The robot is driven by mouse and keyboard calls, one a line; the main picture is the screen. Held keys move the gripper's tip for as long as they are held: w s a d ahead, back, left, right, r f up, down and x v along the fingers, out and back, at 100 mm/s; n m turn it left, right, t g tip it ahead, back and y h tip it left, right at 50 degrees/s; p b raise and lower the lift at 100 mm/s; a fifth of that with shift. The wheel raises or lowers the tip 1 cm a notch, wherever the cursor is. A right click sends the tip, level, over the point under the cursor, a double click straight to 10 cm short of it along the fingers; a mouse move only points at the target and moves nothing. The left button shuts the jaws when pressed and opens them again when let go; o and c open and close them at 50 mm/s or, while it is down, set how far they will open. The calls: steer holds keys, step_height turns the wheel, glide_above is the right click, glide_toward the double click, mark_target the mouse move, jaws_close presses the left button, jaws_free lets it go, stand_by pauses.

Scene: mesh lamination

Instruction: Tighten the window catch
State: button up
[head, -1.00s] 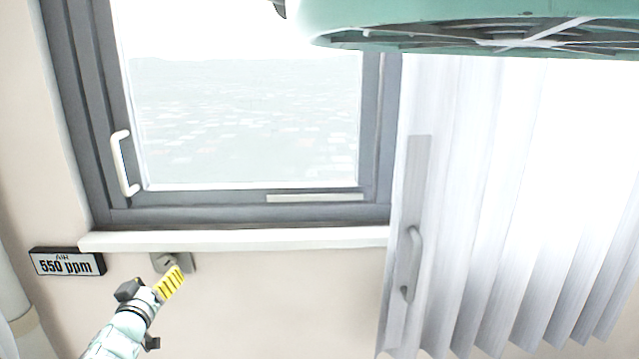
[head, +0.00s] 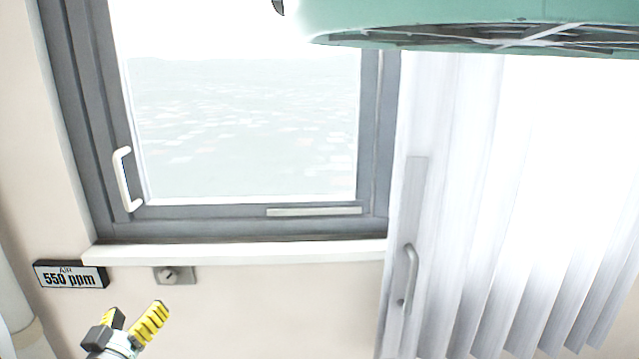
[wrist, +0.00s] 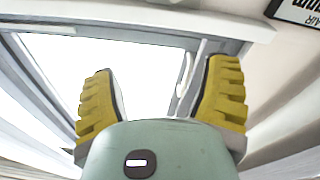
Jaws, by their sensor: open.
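The grey-framed window (head: 240,224) fills the upper left of the head view. A white upright handle (head: 124,180) sits on the left side of its frame. A small grey plate with a round, slotted knob (head: 169,275) is on the wall just under the sill; which part is the catch is not labelled. My gripper (head: 136,312), with yellow ribbed fingers, is open and empty, below and left of the plate in the picture and apart from it. In the wrist view the open fingers (wrist: 164,72) point toward the window and the white handle (wrist: 184,80) shows between them.
A black-framed air sign (head: 71,275) reading 550 ppm is left of the plate. The white sill (head: 240,252) juts out above. A pleated white curtain (head: 490,220) with a grey handle hangs at right. A green round housing (head: 480,28) overhangs the top right.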

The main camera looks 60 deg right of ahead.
steer(key=s+a+r+m+t+h+p, duration=0.1)
steer(key=r+p, duration=0.4)
steer(key=r, duration=0.5)
steer(key=s+a+r+m+t+h+p, duration=0.2)
steer(key=r+p, duration=0.4)
steer(key=r, duration=0.5)
steer(key=shift+s+a+r+h, duration=0.2)
steer(key=shift+s+a+h, duration=0.4)
steer(key=shift+s+h, duration=0.45)
steer(key=shift+o, duration=0.2)
steer(key=shift+s, duration=0.15)
